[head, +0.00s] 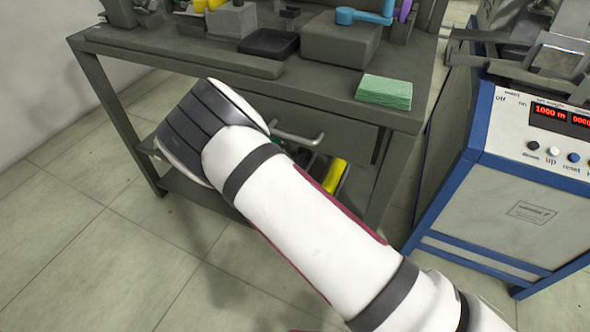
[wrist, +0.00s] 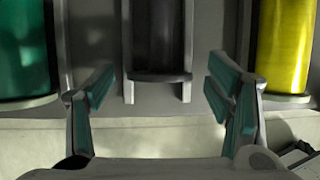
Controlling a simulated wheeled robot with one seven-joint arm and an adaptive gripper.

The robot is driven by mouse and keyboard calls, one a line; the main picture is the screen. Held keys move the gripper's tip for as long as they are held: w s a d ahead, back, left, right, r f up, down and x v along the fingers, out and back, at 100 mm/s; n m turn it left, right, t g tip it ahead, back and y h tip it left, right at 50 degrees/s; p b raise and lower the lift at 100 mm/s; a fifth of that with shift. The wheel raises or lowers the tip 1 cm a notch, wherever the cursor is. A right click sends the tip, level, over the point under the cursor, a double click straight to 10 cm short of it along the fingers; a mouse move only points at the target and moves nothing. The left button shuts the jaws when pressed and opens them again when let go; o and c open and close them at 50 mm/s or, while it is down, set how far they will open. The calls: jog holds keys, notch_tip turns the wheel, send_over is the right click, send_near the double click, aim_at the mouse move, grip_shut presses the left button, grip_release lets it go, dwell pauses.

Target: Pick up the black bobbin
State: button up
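The black bobbin (wrist: 158,40) is a dark cylinder with a wider flange at its lower end, at the top middle of the wrist view, between two grey uprights. Its upper part is cut off by the frame. My gripper (wrist: 160,86) is open and empty. Its two teal-padded fingers stand apart, to the left and right of the bobbin's line and lower in the picture. They do not appear to touch it. In the head view my gripper and the black bobbin are hidden behind my arm.
In the wrist view a green bobbin (wrist: 25,50) is at left and a yellow bobbin (wrist: 284,45) at right. The yellow one also shows under the workbench in the head view (head: 335,175). The bench (head: 310,90) holds several items. A winding machine (head: 530,165) stands right.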

jog(key=c, duration=1.2)
jog(key=shift+o, duration=0.2)
jog(key=s+a+r+p, duration=0.5)
jog(key=s+a+r, duration=0.2)
jog(key=s, duration=0.4)
jog(key=shift+s+a+r+p, duration=0.3)
jog(key=shift+s+a+r, duration=0.1)
jog(key=shift+r, duration=0.1)
